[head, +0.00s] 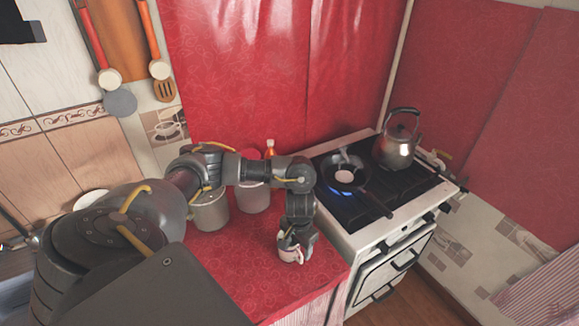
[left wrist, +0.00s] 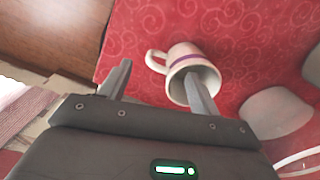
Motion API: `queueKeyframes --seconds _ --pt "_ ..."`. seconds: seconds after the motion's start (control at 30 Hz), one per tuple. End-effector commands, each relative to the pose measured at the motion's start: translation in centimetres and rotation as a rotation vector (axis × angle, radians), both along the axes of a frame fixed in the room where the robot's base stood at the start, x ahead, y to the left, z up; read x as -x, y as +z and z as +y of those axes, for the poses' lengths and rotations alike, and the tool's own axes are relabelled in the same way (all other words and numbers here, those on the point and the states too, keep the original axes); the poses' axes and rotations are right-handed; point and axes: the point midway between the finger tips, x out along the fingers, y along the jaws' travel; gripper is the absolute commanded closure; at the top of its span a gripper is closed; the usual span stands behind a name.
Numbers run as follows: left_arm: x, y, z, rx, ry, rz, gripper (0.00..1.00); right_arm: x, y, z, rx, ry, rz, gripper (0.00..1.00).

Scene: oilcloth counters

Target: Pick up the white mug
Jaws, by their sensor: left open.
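The white mug (head: 291,257) stands on the red counter near its front edge, right below my left gripper (head: 296,239). In the left wrist view the mug (left wrist: 183,52) is white with a purple band, and its handle points left. My left gripper (left wrist: 157,70) is open there. Its right finger overlaps the mug's mouth and its left finger is clear, left of the handle. The handle lies between the two fingers in this view. I cannot tell whether the right finger is inside the mug or touching it. My right gripper is not in view.
Light metallic canisters (head: 211,213) and an orange-topped bottle (head: 270,147) stand behind on the red counter (head: 225,255). To the right is a stove (head: 388,225) with a frying pan (head: 343,178) over a blue flame and a kettle (head: 397,148). The counter left of the mug is clear.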

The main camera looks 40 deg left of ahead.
Motion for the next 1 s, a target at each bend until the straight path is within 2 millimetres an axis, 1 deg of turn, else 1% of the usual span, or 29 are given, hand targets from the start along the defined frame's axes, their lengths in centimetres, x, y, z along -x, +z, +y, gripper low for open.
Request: queueKeyframes --seconds 0.03,0.1,0.17,0.33,0.43,0.57,0.7,0.8,1.0 --pt "0.0 -1.1 0.0 0.001 0.003 0.001 0.37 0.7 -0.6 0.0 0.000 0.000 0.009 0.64" --pt "0.1 -1.8 0.0 0.002 0.003 0.000 0.37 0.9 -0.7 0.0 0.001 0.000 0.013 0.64" --pt "0.1 -2.1 0.1 0.001 0.004 -0.001 0.37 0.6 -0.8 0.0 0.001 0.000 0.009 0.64" --pt "0.1 -2.3 0.2 0.000 0.004 -0.002 0.37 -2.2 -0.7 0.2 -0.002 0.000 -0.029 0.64" --pt "0.2 -3.1 0.1 0.000 0.006 0.001 0.37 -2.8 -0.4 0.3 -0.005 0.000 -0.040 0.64" --pt "0.4 -5.0 0.0 -0.001 0.006 0.002 0.37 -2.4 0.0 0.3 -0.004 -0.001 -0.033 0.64" --pt "0.3 -6.9 0.0 0.000 0.006 0.000 0.37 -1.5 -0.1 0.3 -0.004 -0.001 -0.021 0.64" --pt "0.3 -7.4 0.0 0.000 0.006 -0.002 0.37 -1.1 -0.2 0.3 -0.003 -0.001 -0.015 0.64" --pt "0.3 -7.5 0.0 0.001 0.005 -0.002 0.37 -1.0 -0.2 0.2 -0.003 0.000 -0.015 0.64"
